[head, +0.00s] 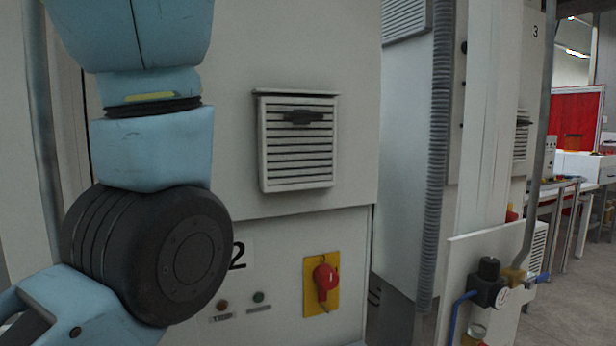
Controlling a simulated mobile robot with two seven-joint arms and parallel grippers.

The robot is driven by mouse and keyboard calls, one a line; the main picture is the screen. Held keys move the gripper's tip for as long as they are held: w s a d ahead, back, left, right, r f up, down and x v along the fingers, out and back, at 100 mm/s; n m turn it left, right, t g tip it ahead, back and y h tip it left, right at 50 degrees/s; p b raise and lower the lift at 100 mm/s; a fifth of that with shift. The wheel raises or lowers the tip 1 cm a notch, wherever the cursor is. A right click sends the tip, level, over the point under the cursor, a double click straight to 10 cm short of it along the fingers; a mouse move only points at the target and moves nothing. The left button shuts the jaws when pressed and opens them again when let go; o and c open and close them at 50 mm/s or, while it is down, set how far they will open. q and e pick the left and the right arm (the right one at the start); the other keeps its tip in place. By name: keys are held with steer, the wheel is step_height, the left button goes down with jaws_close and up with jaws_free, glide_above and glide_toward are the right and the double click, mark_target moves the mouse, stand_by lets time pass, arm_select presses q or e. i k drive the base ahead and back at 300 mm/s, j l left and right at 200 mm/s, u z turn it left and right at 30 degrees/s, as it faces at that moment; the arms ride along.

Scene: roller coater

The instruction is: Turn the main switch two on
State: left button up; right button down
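My blue arm with a dark round joint fills the left side of the head view and hides part of the cabinet. Neither gripper shows in this view, and nothing is seen touching the switch.
Two small buttons, one reddish (222,305) and one green (258,297), are left of the switch. A louvred vent (298,145) is above. Open floor (570,305) lies far right.

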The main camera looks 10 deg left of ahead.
mark_target(326, 279)
steer(key=k+l, duration=0.8)
steer(key=k, duration=0.05)
